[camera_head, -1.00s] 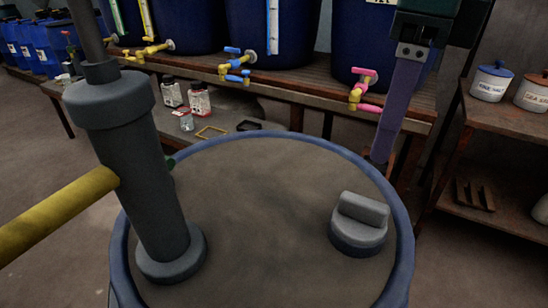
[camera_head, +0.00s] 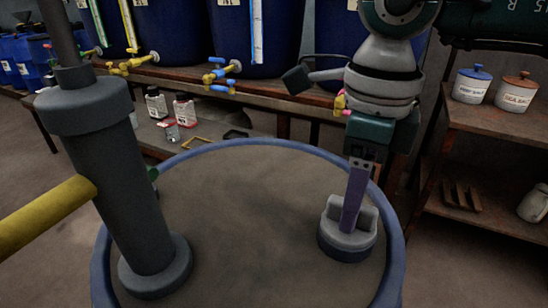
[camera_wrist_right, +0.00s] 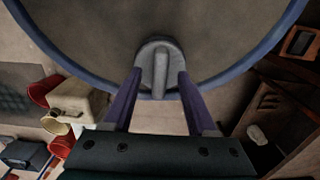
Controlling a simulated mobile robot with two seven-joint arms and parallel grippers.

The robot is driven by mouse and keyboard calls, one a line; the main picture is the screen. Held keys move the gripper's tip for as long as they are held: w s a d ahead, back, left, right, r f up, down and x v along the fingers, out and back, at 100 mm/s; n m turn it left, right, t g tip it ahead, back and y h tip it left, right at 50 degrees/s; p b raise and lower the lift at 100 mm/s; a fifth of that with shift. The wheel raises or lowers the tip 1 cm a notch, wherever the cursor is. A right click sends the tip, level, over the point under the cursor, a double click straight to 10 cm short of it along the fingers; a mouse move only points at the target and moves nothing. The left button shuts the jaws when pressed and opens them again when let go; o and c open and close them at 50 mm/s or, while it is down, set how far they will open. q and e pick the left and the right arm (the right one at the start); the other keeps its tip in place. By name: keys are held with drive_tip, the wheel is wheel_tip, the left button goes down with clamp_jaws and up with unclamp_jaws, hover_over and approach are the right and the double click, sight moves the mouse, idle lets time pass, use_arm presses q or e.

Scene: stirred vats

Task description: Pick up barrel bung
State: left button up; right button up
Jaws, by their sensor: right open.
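The barrel bung (camera_head: 346,238) is a grey round plug with a raised bar grip, seated on the right side of the barrel top (camera_head: 250,215). My right gripper (camera_head: 352,225) is above it, pointing down, with its purple fingers overlapping the bung's bar in the head view. In the right wrist view the bung (camera_wrist_right: 159,66) lies between and just beyond the two spread fingers (camera_wrist_right: 155,88), with gaps on both sides of the bar. The gripper is open and holds nothing. My left gripper is not in view.
A grey pump (camera_head: 125,190) with a yellow handle (camera_head: 45,215) stands on the barrel's left side. Behind are a bench with blue vats (camera_head: 175,35) and coloured taps. A wooden shelf (camera_head: 500,120) with lidded pots stands at the right.

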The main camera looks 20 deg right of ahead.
drive_tip(key=shift+c, duration=0.2)
clamp_jaws()
drive_tip(key=shift+r, duration=0.1)
idle(0.5)
